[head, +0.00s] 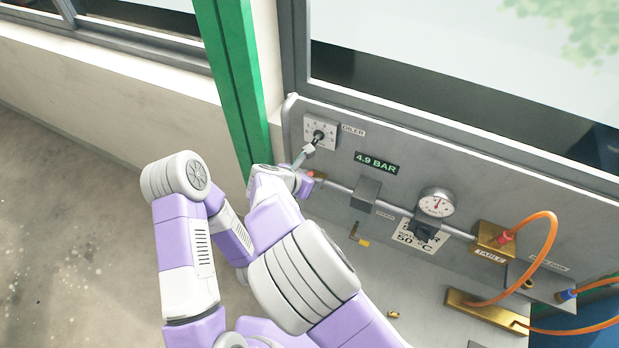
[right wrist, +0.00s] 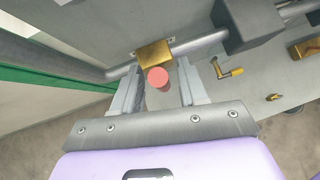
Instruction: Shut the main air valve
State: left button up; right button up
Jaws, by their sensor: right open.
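A round red knob (right wrist: 158,78) sits in front of a brass block (right wrist: 153,53) on the grey pipe, near the pipe's left end. No readable label shows on it. In the head view a small part of the red knob (head: 310,174) shows beside my right gripper (head: 309,164), which hides most of it. In the right wrist view my right gripper (right wrist: 159,90) is open, with one finger on each side of the knob and visible gaps between. A digital display (head: 377,163) reads 4.9 BAR. My left gripper is not in view.
An oiler dial (head: 319,133) is just above my right gripper. A grey box (head: 366,193), a round gauge (head: 436,203) and a brass table block (head: 492,239) follow along the pipe. A yellow handle (head: 359,237) hangs below. A green post (head: 240,90) stands close on the left.

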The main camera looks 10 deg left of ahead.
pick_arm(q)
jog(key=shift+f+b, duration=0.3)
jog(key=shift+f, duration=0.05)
pick_arm(e)
jog(key=v, duration=0.7)
